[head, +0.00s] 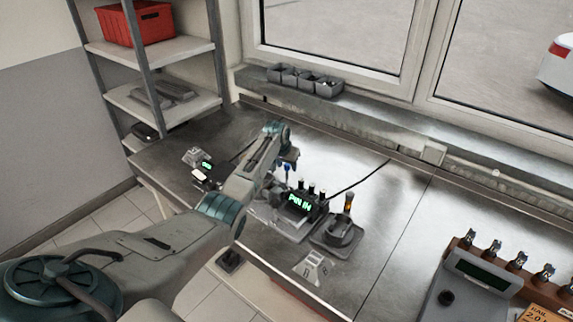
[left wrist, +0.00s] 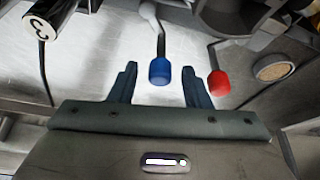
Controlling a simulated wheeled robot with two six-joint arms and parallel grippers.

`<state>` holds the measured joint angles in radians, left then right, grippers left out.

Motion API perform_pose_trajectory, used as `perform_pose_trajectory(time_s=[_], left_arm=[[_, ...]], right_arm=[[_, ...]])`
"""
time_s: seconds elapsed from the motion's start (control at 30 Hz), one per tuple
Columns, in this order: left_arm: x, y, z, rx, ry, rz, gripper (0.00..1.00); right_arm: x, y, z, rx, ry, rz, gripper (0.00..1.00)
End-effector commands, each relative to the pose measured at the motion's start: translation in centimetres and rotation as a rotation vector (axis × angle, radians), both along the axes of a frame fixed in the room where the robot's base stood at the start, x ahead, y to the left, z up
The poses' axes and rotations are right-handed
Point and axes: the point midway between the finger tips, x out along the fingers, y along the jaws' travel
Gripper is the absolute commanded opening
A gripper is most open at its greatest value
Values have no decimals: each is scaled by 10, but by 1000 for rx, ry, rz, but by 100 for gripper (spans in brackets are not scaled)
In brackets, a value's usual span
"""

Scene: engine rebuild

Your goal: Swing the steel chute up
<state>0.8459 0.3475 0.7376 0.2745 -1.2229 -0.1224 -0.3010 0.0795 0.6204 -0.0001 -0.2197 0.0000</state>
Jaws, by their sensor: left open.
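My left gripper (head: 285,160) is over the bench, by a dark machine with a green lit display (head: 300,203). In the left wrist view its two fingers (left wrist: 158,85) are open. A blue knob (left wrist: 160,71) on a thin bent metal rod shows between the fingertips, with a gap on both sides. A red knob (left wrist: 219,83) on another rod is just right of the right finger. I cannot make out for sure which part is the steel chute; my arm hides part of the machine. My right gripper is not in view.
A small device with a green readout (head: 206,165) lies to the left. Grey bins (head: 303,80) line the window ledge. A tool rack and a grey display unit (head: 480,278) are at right. The bench middle is clear.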

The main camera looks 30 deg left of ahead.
Motion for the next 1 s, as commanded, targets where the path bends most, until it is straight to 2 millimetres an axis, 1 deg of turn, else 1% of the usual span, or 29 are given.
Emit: perform_pose_trajectory(time_s=[0.03, 0.17, 0.2, 0.27, 0.47, 0.67, 0.87, 1.0], left_arm=[[0, 0, 0, 0, 0, 0, 43], [0, 0, 0, 0, 0, 0, 18], [0, 0, 0, 0, 0, 0, 10], [0, 0, 0, 0, 0, 0, 0], [0, 0, 0, 0, 0, -9, 0], [2, -2, -1, 0, 0, -67, 0], [4, -6, -2, -1, -1, -199, 0], [7, -10, -3, -1, -2, -325, 0]], right_arm=[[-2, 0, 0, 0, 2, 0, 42], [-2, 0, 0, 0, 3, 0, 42], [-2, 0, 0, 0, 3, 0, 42], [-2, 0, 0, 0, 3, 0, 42], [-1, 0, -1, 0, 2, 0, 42], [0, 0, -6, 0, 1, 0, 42], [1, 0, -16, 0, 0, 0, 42], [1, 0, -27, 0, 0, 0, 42]])
